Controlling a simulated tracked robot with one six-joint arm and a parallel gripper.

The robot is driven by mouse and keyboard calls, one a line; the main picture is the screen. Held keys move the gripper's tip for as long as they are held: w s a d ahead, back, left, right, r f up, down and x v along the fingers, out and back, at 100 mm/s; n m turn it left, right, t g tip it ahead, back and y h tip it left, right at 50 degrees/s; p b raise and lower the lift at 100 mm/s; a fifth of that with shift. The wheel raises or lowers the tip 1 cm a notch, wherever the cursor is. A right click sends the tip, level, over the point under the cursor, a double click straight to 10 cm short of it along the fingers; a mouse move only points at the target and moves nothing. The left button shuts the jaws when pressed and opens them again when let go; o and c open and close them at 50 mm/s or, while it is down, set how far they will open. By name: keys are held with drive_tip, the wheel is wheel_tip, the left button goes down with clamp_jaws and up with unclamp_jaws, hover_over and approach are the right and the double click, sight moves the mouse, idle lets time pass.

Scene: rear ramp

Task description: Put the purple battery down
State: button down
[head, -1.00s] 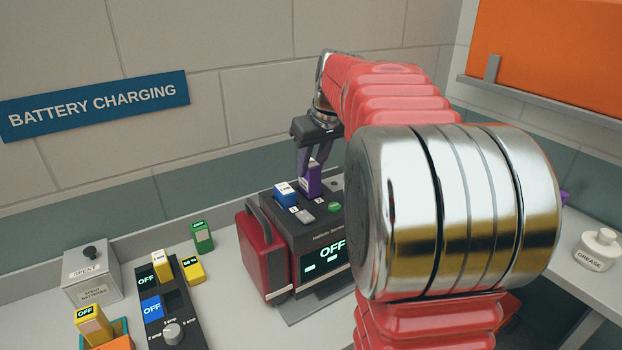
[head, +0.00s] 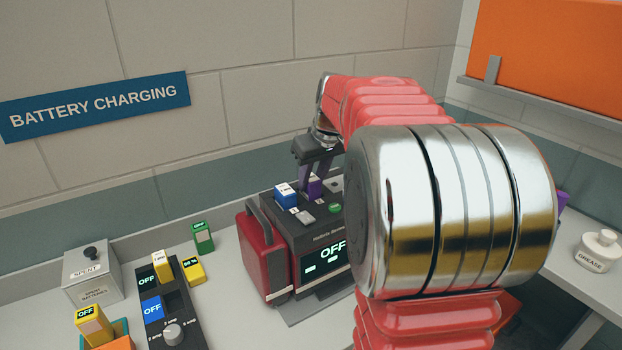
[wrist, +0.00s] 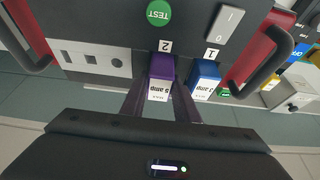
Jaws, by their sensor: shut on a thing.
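The purple battery (head: 314,186) is upright at the top of the dark battery station (head: 326,222), to the right of a blue battery (head: 285,194). In the wrist view, the purple battery (wrist: 161,73) is at the slot marked 2, with its lower part hidden in or against the station. I cannot tell how deep it sits. My gripper (head: 315,172) is shut on the purple battery, and its two fingers (wrist: 159,102) lie along its sides. The blue battery (wrist: 203,78) stands close beside it at slot 1.
A green TEST button (wrist: 158,12) and a rocker switch (wrist: 229,22) are on the station. Red side cases with handles (head: 262,252) flank it. A charger (head: 165,303) with several batteries around it and a spent-batteries box (head: 93,275) stand left.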

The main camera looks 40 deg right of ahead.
drive_tip(key=shift+f, duration=0.5)
drive_tip(key=c, duration=1.4)
unclamp_jaws()
drive_tip(key=shift+o, duration=0.2)
drive_tip(key=shift+r, duration=0.5)
drive_tip(key=v, duration=1.2)
drive_tip(key=shift+r, duration=0.1)
drive_tip(key=s+a+f, duration=0.5)
drive_tip(key=s+a, duration=0.1)
drive_tip(key=a, duration=0.2)
drive_tip(key=s+a+f, duration=0.5)
drive_tip(key=s+a, duration=0.1)
drive_tip(key=a, duration=0.3)
drive_tip(key=s+a+f+t, duration=0.1)
drive_tip(key=s+a+f, duration=0.4)
drive_tip(key=a, duration=0.4)
drive_tip(key=shift+s+f+n, duration=0.35)
drive_tip(key=shift+s+n, duration=0.05)
drive_tip(key=shift+s, duration=0.5)
